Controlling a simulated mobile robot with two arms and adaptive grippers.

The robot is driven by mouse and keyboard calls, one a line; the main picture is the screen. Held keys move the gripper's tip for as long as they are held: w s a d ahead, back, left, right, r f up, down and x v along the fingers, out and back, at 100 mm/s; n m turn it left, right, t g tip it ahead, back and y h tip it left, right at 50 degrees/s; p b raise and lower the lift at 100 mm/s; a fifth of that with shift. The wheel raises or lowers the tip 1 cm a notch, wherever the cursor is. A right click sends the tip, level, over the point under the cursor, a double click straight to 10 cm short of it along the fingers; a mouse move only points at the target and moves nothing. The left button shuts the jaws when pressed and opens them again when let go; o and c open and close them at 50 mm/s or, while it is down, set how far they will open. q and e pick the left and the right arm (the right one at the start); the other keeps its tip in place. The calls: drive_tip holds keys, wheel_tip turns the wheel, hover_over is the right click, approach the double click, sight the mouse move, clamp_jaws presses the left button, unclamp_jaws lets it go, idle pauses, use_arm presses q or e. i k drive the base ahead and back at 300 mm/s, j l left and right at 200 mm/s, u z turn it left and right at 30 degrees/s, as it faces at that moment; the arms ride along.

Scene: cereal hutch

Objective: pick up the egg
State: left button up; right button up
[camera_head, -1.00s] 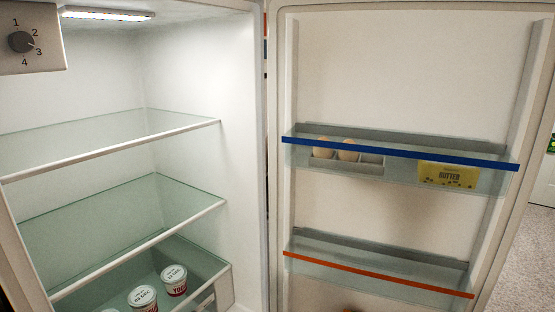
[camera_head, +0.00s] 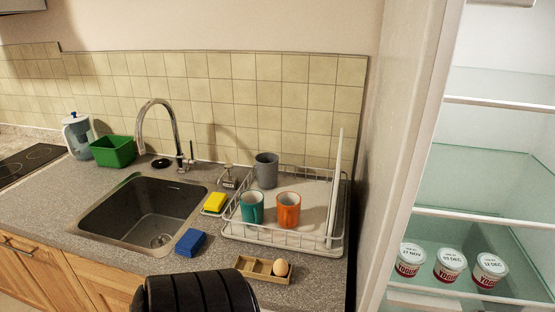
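One brown egg (camera_head: 281,267) sits at the right end of a small wooden egg holder (camera_head: 254,268). The holder rests on the grey countertop near its front edge, just in front of the dish rack. The holder's other places look empty. A black ribbed part at the bottom, left of the holder, appears to be part of my own arm and covers some of the counter's front edge. Neither gripper can be made out in this view.
A dish rack (camera_head: 283,238) holds a teal mug (camera_head: 252,208), an orange mug (camera_head: 288,210) and a grey mug (camera_head: 266,170). A blue sponge (camera_head: 190,243) lies left of the holder, by the sink (camera_head: 143,212). The open fridge at right holds yogurt cups (camera_head: 450,266).

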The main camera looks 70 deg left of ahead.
sight(280, 267)
drive_tip(key=u, duration=0.4)
drive_tip(key=k+j+u, duration=0.15)
drive_tip(key=u, duration=0.7)
drive_tip(key=j+u, duration=0.2)
drive_tip(key=u, duration=0.25)
drive_tip(key=k, duration=0.05)
